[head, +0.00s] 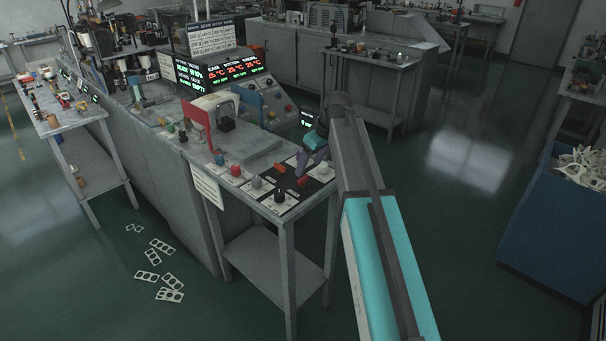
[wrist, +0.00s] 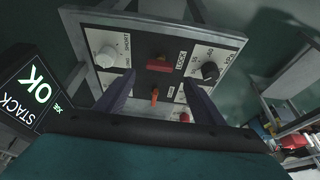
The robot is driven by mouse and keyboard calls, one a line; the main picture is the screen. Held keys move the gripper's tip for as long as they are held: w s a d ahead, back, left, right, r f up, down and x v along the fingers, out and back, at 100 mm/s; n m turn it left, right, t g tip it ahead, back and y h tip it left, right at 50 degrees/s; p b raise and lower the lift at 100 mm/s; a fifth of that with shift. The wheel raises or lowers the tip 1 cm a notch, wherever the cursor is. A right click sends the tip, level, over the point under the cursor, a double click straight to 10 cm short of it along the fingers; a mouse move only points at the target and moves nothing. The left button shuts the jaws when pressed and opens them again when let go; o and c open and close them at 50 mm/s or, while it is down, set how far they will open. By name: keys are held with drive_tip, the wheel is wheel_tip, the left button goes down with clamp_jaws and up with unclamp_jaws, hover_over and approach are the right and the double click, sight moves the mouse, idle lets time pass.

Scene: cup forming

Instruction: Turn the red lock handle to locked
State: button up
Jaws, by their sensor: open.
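The red lock handle (wrist: 160,65) is a short red bar on a dark panel marked LOCK in the wrist view. It lies crosswise there, beyond a smaller orange-red lever (wrist: 154,97) on the same panel. In the head view, two small red-orange pieces show on the black panel, one at its left (head: 280,168) and one at its right (head: 303,181). My gripper (wrist: 160,80) is open, its two purple fingers spread on either side of the panel's middle. Nothing is between the fingers in their grip. In the head view, my gripper (head: 311,158) hangs over the panel's right side.
A white knob (wrist: 105,57) and a dark knob (wrist: 210,71) flank the panel. A screen reading STACK OK (wrist: 33,98) stands close on the left in the wrist view. A blue bin (head: 555,235) stands at the right; the floor between is clear.

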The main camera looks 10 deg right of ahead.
sight(303, 178)
drive_tip(key=shift+p+x, duration=0.95)
drive_tip(key=shift+x, duration=2.45)
